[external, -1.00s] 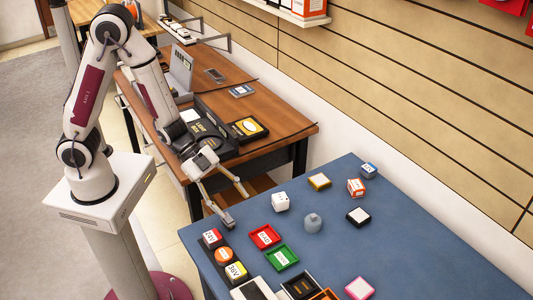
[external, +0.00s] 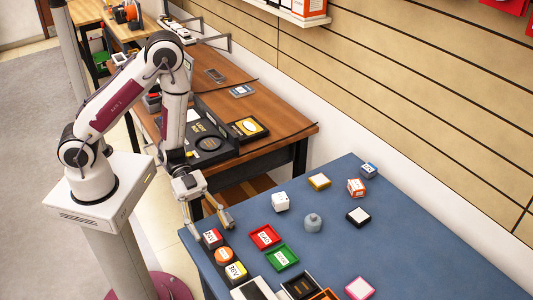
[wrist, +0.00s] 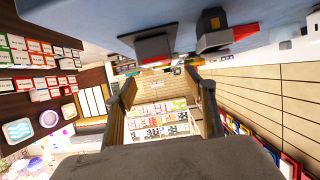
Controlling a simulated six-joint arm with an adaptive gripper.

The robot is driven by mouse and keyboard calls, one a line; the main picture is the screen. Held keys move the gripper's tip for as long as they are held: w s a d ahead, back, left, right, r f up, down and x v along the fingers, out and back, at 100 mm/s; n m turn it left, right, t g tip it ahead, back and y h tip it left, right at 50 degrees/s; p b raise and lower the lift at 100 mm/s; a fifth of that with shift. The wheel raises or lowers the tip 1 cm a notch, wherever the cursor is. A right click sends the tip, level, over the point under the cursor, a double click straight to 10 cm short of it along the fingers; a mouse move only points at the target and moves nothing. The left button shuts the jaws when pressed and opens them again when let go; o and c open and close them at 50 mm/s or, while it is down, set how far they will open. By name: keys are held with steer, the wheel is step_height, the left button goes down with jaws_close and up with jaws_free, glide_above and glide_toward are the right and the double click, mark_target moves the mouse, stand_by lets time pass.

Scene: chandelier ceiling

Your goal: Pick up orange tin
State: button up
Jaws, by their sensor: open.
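An orange round lid (external: 222,254) sits in a dark tray at the left edge of the blue table, between a red-and-white piece (external: 212,238) and a yellow-and-white piece (external: 236,270). An orange-and-white block (external: 356,187) stands at the far right of the table. I cannot tell which of these is the orange tin. My gripper (external: 209,224) is open and empty at the table's left corner, just above and behind the dark tray. Its fingers also show apart in the wrist view (wrist: 166,95), where neither orange thing can be made out for sure.
A red tray (external: 265,237) and a green tray (external: 282,257) lie right of the dark tray. A white die (external: 280,201) and a grey bottle (external: 313,222) stand behind them. The right middle of the blue table (external: 420,235) is clear. A wooden desk (external: 270,105) stands behind.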

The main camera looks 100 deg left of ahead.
mark_target(222, 252)
stand_by(0.4)
steer(key=shift+x, duration=1.15)
steer(key=shift+d, duration=0.15)
steer(key=shift+w+d+f, duration=0.1)
steer(key=shift+w+f, duration=0.05)
steer(key=shift+f+x, duration=0.2)
steer(key=shift+x, duration=2.15)
steer(key=c, duration=1.2)
